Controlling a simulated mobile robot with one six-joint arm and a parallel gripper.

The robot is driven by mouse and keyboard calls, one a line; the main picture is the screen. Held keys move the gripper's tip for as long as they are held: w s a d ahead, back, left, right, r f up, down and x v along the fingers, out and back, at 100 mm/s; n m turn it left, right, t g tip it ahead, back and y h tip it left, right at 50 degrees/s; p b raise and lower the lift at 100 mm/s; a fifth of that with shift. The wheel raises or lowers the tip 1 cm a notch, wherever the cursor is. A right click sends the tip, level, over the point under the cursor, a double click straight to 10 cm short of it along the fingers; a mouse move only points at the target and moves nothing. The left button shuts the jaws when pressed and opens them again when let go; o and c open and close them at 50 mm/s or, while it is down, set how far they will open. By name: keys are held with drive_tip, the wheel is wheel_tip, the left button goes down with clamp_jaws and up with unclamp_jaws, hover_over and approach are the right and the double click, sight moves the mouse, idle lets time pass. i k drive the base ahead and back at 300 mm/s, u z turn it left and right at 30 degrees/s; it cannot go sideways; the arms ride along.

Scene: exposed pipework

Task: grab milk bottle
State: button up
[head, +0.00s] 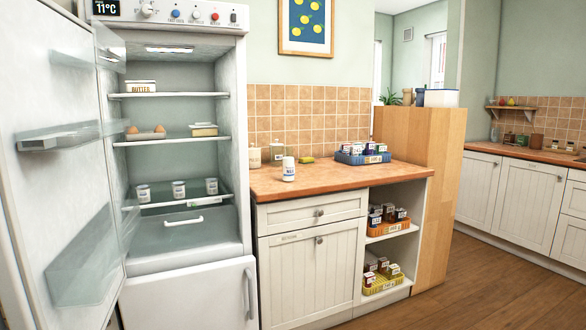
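My gripper is not in the head view.
An open fridge (180,235) stands at the left, its door (60,150) swung out, with several items on its shelves. Jars (254,156) and a blue crate (362,159) stand farther back on the counter. A wooden partition (430,190) rises at right. Floor (480,285) at right is clear.

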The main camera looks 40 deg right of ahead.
sight(288, 157)
drive_tip(key=u, duration=0.1)
drive_tip(key=i, duration=0.95)
drive_tip(key=z, duration=0.1)
